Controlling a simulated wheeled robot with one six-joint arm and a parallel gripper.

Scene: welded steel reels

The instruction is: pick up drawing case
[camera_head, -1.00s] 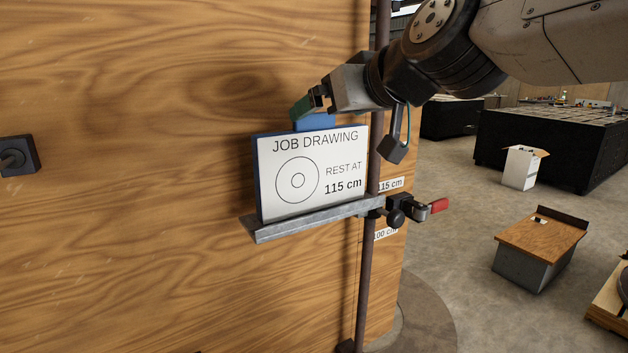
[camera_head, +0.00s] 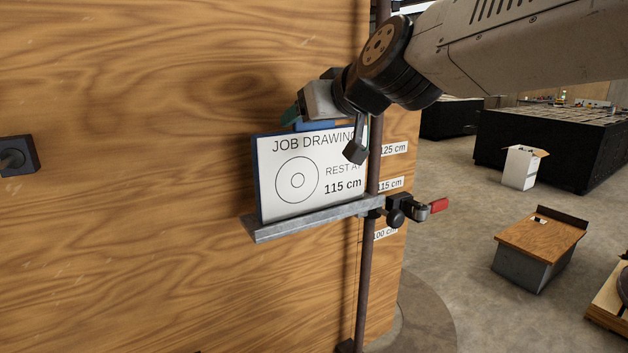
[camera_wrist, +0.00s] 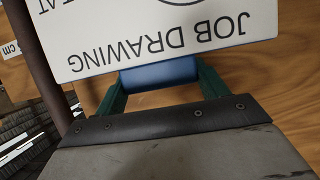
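The drawing case is a blue case with a white face marked JOB DRAWING (camera_head: 300,180). It stands upright on a grey metal ledge (camera_head: 310,216) against the wooden panel. Its blue top tab (camera_wrist: 160,74) shows in the wrist view, between the two green fingers of my gripper (camera_wrist: 161,84). The fingers are spread to either side of the tab, very close to its edges, with no clear gap or grip visible. In the head view my gripper (camera_head: 292,114) is over the top of the case, and my wrist hides most of the tab.
A dark vertical post (camera_head: 364,280) runs beside the case's right edge. A clamp with a red handle (camera_head: 437,206) sticks out at the ledge's right end. A black knob (camera_head: 18,156) is on the panel at far left. Benches and a white box (camera_head: 522,167) stand farther right.

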